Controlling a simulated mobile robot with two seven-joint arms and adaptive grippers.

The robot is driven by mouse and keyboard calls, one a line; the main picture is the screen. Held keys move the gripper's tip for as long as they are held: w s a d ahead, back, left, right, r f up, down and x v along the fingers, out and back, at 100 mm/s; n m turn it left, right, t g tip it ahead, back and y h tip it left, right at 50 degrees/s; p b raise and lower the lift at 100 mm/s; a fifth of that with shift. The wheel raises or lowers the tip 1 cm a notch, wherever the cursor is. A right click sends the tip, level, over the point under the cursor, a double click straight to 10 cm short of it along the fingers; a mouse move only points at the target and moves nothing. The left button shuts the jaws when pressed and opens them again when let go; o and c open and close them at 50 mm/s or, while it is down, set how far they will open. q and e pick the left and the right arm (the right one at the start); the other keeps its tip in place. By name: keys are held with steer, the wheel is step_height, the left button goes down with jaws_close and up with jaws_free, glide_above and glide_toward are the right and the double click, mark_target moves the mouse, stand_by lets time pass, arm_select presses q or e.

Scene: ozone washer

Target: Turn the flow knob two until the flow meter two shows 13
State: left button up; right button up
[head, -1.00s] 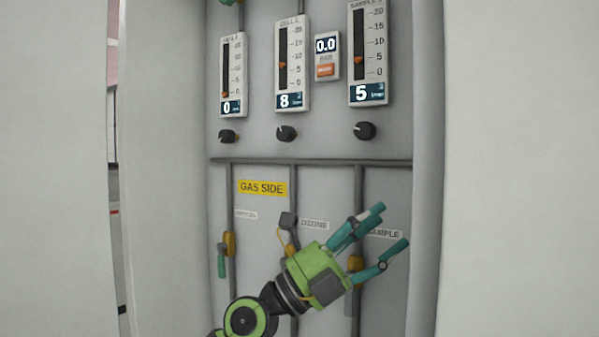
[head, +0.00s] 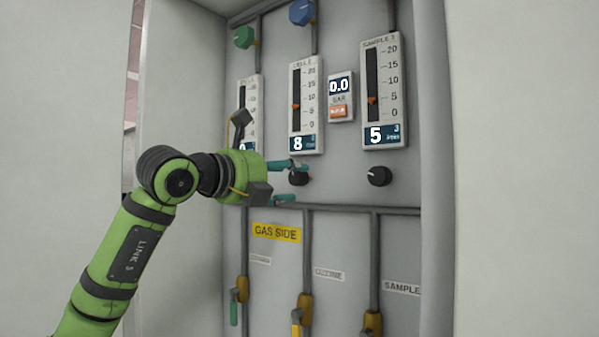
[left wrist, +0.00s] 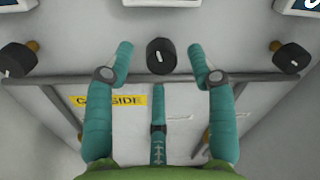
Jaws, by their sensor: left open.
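Flow meter two (head: 306,105) is the middle white gauge in the head view, with an orange pointer and a display reading 8. Flow knob two (head: 299,178) is the black knob below it, partly hidden by a teal finger. My left gripper (head: 297,183) is open and empty in front of this knob. In the left wrist view the knob (left wrist: 161,56) lies in the gap between the fingertips, with a white mark on its face. I cannot tell whether the fingertips reach around it. My right gripper is not in view.
A neighbouring knob (head: 379,176) sits under the right meter (head: 386,92), which reads 5. The left knob (left wrist: 16,57) shows in the wrist view. A grey pipe (head: 345,207) runs below the knobs. The cabinet's side wall (head: 437,170) stands at right.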

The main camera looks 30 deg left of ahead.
mark_target(294, 178)
arm_select(q)
steer(key=w, duration=0.1)
steer(key=w+p, duration=0.1)
steer(key=shift+w+d+r, duration=0.1)
steer(key=shift+w+d, duration=0.1)
steer(key=shift+w, duration=0.1)
steer(key=shift+w+d, duration=0.1)
steer(key=shift+w, duration=0.45)
jaws_close()
steer(key=shift+m, duration=0.3)
